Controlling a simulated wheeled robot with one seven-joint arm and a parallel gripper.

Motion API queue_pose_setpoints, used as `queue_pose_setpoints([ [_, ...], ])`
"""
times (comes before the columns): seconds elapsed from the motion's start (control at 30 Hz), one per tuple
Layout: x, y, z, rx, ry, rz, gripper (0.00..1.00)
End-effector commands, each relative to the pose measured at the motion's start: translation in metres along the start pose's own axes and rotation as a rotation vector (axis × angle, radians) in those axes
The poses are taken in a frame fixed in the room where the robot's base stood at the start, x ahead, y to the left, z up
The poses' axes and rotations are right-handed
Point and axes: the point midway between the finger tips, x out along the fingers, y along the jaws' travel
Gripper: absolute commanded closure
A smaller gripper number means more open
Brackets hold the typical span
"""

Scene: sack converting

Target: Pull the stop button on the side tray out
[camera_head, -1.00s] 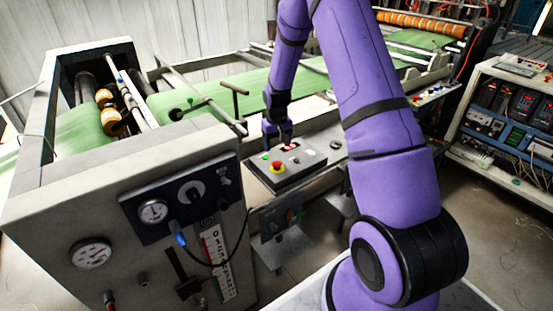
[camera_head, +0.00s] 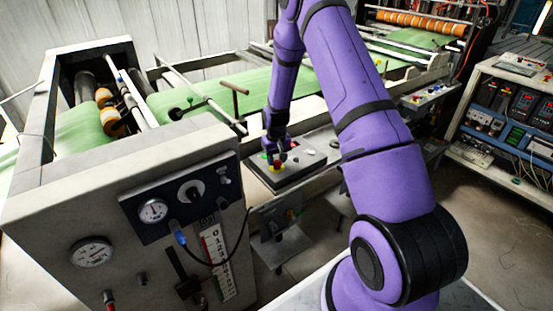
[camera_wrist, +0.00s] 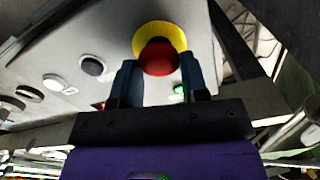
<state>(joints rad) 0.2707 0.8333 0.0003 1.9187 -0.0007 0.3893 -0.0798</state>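The stop button (camera_wrist: 160,58) is a red mushroom knob on a yellow collar (camera_wrist: 148,32), set on the grey side tray (camera_wrist: 95,35). In the head view the stop button is largely hidden behind my gripper (camera_head: 277,158), with some of its yellow collar (camera_head: 275,168) showing. In the wrist view my gripper (camera_wrist: 160,66) is open, with one dark blue finger on each side of the red knob. A gap shows on both sides, so the fingers do not appear to touch it. How far the knob is pressed in cannot be told.
A black button (camera_wrist: 92,66), a white button (camera_wrist: 53,82) and a lit green button (camera_wrist: 179,89) sit near the stop button. A grey machine cabinet (camera_head: 110,190) with gauges stands at the left. Green sheet (camera_head: 235,90) runs behind the tray.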

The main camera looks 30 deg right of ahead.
Motion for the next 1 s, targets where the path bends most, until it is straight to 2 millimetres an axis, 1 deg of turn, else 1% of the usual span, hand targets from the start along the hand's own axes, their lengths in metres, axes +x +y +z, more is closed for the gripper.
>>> queue_pose_setpoints([
  [0.03,0.0,0.0,0.0,0.0,0.0,0.0,0.77],
  [0.13,0.0,0.0,0.0,0.0,0.0,0.0,1.0],
  [0.23,-0.002,0.0,0.0,0.0,0.0,0.0,1.0],
  [0.37,-0.01,0.0,0.0,0.0,0.001,0.0,1.0],
  [0.57,-0.011,0.0,0.0,0.0,0.0,0.0,1.0],
  [0.6,-0.011,0.0,0.0,0.0,0.001,0.0,0.57],
  [0.67,-0.011,0.0,0.0,0.0,0.001,0.0,0.44],
  [0.7,-0.011,0.0,0.0,0.0,0.001,0.0,0.34],
  [0.73,-0.011,0.0,0.0,0.0,0.001,0.0,0.33],
  [1.0,-0.011,0.0,0.0,0.0,0.0,0.0,0.33],
])
